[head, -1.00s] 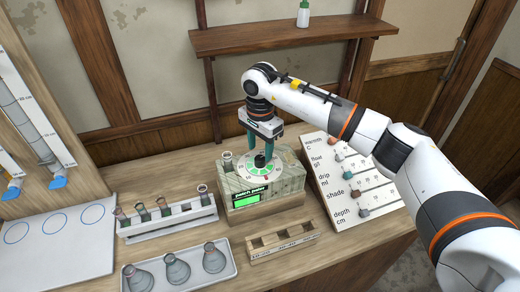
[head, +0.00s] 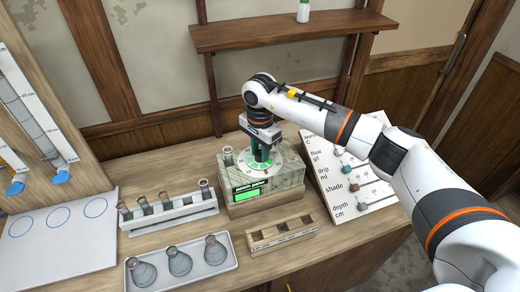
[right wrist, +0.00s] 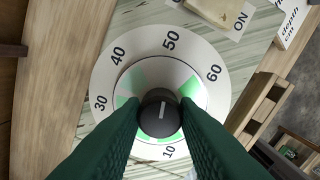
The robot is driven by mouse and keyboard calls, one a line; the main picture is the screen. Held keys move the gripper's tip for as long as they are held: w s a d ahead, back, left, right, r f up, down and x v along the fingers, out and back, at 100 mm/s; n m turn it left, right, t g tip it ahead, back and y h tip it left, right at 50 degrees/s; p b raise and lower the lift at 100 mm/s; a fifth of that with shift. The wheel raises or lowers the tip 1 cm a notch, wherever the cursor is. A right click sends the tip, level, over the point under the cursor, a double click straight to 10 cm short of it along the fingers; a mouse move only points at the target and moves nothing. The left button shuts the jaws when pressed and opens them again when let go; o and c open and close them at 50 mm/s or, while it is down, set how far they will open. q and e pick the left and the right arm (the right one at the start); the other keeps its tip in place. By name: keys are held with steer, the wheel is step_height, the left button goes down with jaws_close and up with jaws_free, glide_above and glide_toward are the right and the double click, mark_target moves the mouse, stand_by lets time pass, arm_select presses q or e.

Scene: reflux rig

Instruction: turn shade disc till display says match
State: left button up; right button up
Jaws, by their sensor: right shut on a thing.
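The shade disc (head: 286,164) is a white dial with green sectors on top of a pale marbled box (head: 287,181). In the right wrist view its ring (right wrist: 118,81) carries numbers, with 10, 30, 40, 50 and 60 readable. A black knob (right wrist: 160,113) with a white pointer line stands at its centre. My right gripper (head: 261,157) points down over the disc. Its dark green fingers (right wrist: 160,118) are shut on the knob from both sides. The display (head: 247,196) on the box front is lit green; its writing is too small to read. My left gripper is not in view.
A tube (head: 228,156) stands in the box's left end. A rack of test tubes (head: 170,219) and a tray of flasks (head: 227,262) stand left. An empty wooden rack (head: 268,246) lies in front. A slider board (head: 370,200) is at the right.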

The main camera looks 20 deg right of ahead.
steer(key=shift+f+m+b, duration=0.15)
steer(key=shift+m+b, duration=0.85)
steer(key=shift+b, duration=0.1)
steer(key=m+b, duration=0.2)
steer(key=shift+m, duration=0.3)
steer(key=shift+m+b, duration=0.95)
steer(key=shift+m, duration=0.25)
steer(key=shift+r+m+b, duration=0.2)
steer(key=shift+m+b, duration=0.55)
steer(key=shift+m, duration=0.65)
steer(key=o, duration=1)
